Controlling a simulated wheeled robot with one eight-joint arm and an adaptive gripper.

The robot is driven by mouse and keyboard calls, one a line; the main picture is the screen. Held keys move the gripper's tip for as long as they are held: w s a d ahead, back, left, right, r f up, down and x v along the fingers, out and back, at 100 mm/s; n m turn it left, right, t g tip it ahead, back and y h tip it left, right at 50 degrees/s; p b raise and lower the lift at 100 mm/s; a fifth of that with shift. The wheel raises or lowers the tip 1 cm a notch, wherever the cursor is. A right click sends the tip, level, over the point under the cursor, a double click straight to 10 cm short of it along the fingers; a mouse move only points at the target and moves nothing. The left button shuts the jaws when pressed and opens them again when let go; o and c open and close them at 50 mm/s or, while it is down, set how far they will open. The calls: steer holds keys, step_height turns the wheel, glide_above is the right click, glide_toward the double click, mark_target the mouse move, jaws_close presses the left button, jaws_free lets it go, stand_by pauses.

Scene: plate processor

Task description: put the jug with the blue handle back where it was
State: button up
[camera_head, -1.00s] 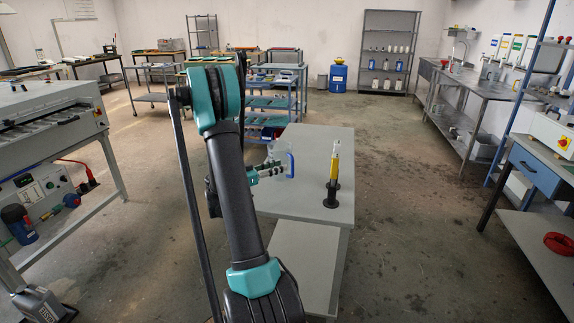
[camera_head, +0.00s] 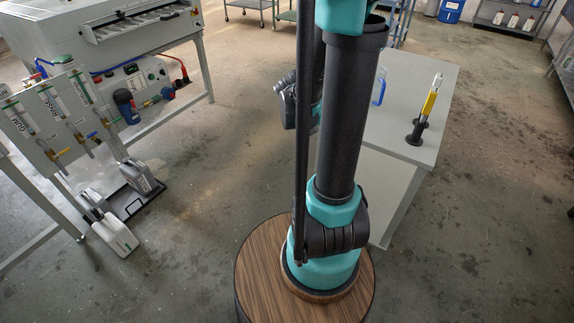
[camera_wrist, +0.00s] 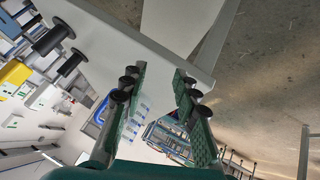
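The jug is clear, with a blue handle (camera_head: 379,88). It stands on the grey table (camera_head: 408,72), mostly hidden behind my arm in the head view. The gap shows the table edge and background, with no clear sign of contact with the jug. The fingers are hidden in the head view.
A yellow-and-black tool (camera_head: 429,100) stands upright on the table, right of the jug. A white can (camera_head: 116,234) and a grey can (camera_head: 139,177) are on the floor at left, near a rack of labelled tubes (camera_head: 75,95). The floor between is clear.

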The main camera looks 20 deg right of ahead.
steer(key=s+a+f+n+y, duration=0.2)
steer(key=s+a+n+y, duration=0.2)
steer(key=a, duration=0.5)
steer(key=s+a+f+n+t+y, duration=0.1)
steer(key=s+a+f+n+y, duration=0.1)
steer(key=s+a, duration=0.5)
steer(key=a+n+y, duration=0.1)
steer(key=a+y, duration=0.1)
steer(key=a, duration=0.1)
steer(key=shift+n+t, duration=0.3)
steer(key=shift+n, duration=0.1)
